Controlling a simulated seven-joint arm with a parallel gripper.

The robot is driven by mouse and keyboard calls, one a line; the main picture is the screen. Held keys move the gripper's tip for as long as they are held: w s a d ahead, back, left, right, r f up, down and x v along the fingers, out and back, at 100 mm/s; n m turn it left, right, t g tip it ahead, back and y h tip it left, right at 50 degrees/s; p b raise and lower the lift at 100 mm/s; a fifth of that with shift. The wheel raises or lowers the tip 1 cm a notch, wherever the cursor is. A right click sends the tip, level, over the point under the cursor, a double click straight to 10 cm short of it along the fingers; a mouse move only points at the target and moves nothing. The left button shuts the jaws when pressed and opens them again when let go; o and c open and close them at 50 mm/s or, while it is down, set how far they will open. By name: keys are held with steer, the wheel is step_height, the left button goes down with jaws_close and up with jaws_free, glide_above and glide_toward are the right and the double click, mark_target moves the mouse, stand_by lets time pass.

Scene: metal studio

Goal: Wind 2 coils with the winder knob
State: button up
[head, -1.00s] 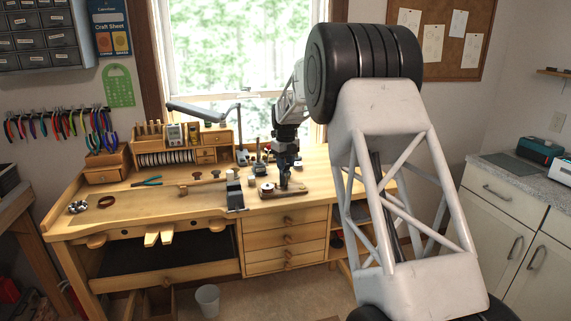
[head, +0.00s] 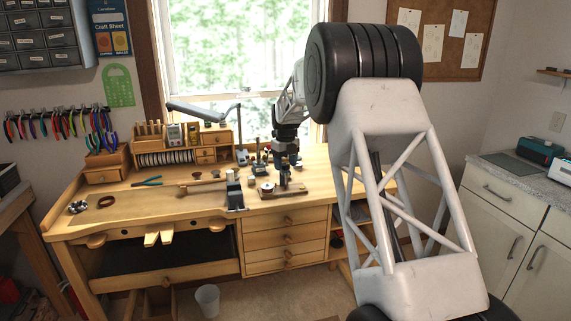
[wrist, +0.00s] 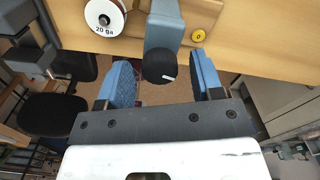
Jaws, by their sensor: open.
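The winder (head: 268,189) stands on a wooden base near the front edge of the bench. In the wrist view it has a grey-blue post (wrist: 164,22), a black knob (wrist: 160,65) with a white mark, a white spool (wrist: 104,16) labelled "20 ga", and a yellow disc (wrist: 199,36) reading 0. My gripper (wrist: 161,60) is open, its two blue fingers to the left and right of the knob, with visible gaps on both sides. In the head view my gripper (head: 284,178) hangs down over the winder's base, and the knob is hard to make out.
A small grey device (head: 234,192) stands left of the winder at the bench's front edge. A hammer-like tool (head: 200,187) and green-handled pliers (head: 147,182) lie further left. Small tools and an organizer (head: 178,150) stand at the back. The front left of the bench (head: 150,207) is mostly clear.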

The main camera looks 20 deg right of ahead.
mark_target(286, 164)
steer(key=shift+r, duration=3.9)
steer(key=shift+s+a+r, duration=0.1)
steer(key=shift+s+r, duration=0.15)
steer(key=shift+s, duration=0.15)
steer(key=s+a+r+n, duration=0.25)
steer(key=s+n, duration=0.25)
steer(key=s, duration=0.5)
steer(key=s+a+r+n+t, duration=0.1)
steer(key=s+r+n, duration=0.2)
steer(key=s+n, duration=0.55)
steer(key=s+a+r+n, duration=0.2)
steer(key=s+r, duration=0.1)
steer(key=s, duration=1)
steer(key=s+a+f+n, duration=0.1)
steer(key=s+f+n, duration=0.2)
steer(key=s, duration=0.7)
steer(key=s+a+f+n+t, duration=0.1)
steer(key=s+f+n, duration=0.3)
steer(key=s+n, duration=0.3)
steer(key=s+a+f+n, duration=0.1)
steer(key=s+f+n, duration=0.2)
steer(key=s, duration=1.2)
steer(key=n, duration=0.3)
steer(key=shift+f+t, duration=0.3)
steer(key=shift+f, duration=0.05)
